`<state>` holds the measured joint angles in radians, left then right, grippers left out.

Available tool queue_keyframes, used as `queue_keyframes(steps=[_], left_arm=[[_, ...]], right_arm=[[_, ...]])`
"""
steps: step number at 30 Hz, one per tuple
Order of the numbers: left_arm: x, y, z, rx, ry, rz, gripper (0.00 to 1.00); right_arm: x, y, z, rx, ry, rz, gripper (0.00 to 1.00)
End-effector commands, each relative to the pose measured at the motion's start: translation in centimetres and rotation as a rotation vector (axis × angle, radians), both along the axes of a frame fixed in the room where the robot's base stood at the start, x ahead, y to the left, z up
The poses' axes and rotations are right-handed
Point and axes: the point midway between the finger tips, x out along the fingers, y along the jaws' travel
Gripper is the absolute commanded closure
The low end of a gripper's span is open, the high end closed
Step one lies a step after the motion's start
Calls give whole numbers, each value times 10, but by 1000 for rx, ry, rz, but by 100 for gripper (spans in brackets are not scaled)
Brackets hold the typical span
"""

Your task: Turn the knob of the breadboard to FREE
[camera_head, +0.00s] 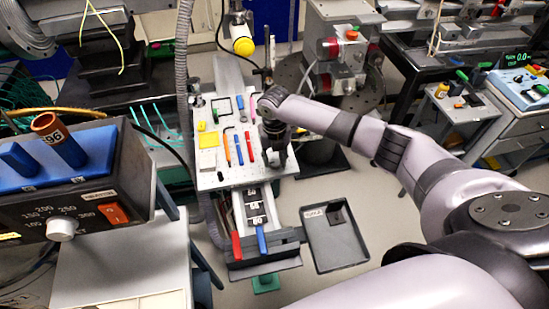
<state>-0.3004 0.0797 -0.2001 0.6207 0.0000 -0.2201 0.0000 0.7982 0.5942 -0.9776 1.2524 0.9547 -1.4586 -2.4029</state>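The breadboard (208,178) is a pale perforated plate in the middle of the view, with tools lying on it. My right arm reaches in from the right. My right gripper (279,160) points down at the board's right edge, beside the blue and red tools. Its dark fingers are small and seen from above, so whether they are open or shut is unclear. I cannot make out the breadboard's knob or a FREE mark; the gripper and wrist cover part of that right edge. My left gripper is out of view.
A heater box with a dial and white knob (62,228) stands at the left, with a blue block (88,150) on top. Below the board are a rail with numbered blocks (256,208) and a dark tray (337,250). A trolley with a control box (520,85) stands right.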

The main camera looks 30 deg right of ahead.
Motion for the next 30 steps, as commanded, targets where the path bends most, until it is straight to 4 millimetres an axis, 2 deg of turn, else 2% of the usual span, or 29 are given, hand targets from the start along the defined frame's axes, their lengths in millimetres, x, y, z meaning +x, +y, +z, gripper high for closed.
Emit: queue_keyframes(steps=[6,17,20,30], left_arm=[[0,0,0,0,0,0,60],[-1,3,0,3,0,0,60],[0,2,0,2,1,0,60],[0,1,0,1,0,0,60]], right_arm=[[-1,0,-1,0,2,-1,52],[-1,0,3,0,2,-1,52],[0,0,15,0,1,0,52],[0,0,86,0,0,0,52]])
